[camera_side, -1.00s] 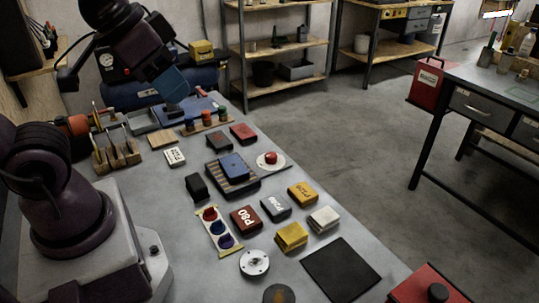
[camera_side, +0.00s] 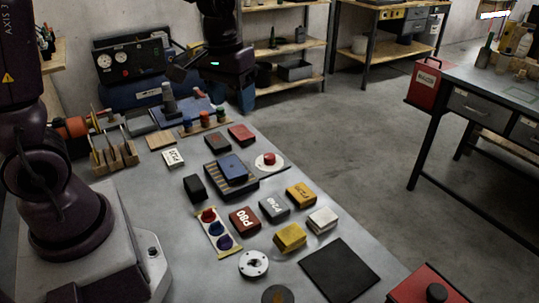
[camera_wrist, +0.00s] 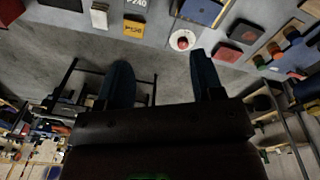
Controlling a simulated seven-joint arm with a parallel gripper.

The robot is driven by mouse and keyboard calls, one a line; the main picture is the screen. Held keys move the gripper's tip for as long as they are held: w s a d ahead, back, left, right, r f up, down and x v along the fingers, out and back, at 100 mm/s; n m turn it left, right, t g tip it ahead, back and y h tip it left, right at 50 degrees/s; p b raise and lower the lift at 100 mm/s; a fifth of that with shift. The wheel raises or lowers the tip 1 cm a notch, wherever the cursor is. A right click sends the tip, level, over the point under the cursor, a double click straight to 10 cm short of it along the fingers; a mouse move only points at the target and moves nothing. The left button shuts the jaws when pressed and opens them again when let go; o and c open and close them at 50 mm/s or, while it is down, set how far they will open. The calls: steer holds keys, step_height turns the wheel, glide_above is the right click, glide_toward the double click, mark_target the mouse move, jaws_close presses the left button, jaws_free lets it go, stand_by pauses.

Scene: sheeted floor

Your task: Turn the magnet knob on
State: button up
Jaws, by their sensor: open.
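No knob carries a readable magnet label, so I cannot tell which one is the magnet knob. Candidates in the side view are a dark grey post (camera_side: 169,100) on a blue plate at the bench's far end, a red knob (camera_side: 269,159) on a round white plate, and a black knob (camera_side: 437,292) on a red box at the lower right. The red knob also shows in the wrist view (camera_wrist: 183,43). My gripper (camera_wrist: 160,68) is open, with nothing between its two dark blue fingers. In the side view it hangs in the air beyond the far end of the bench.
Several labelled blocks, such as the red P80 block (camera_side: 244,221), crowd the bench middle. A control panel (camera_side: 130,62) with gauges stands at the back left. A slotted wooden tool rack (camera_side: 115,158) is at the left edge. Open floor (camera_side: 350,130) lies right of the bench.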

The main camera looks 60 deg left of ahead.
steer(key=w+a+f+n+g, duration=0.2)
steer(key=w+a+f+n, duration=0.7)
steer(key=f, duration=0.4)
steer(key=n+t, duration=0.1)
steer(key=n, duration=0.3)
glide_toward(270, 156)
step_height(270, 156, down, 10)
steer(key=shift+r, duration=0.15)
steer(key=c, duration=0.9)
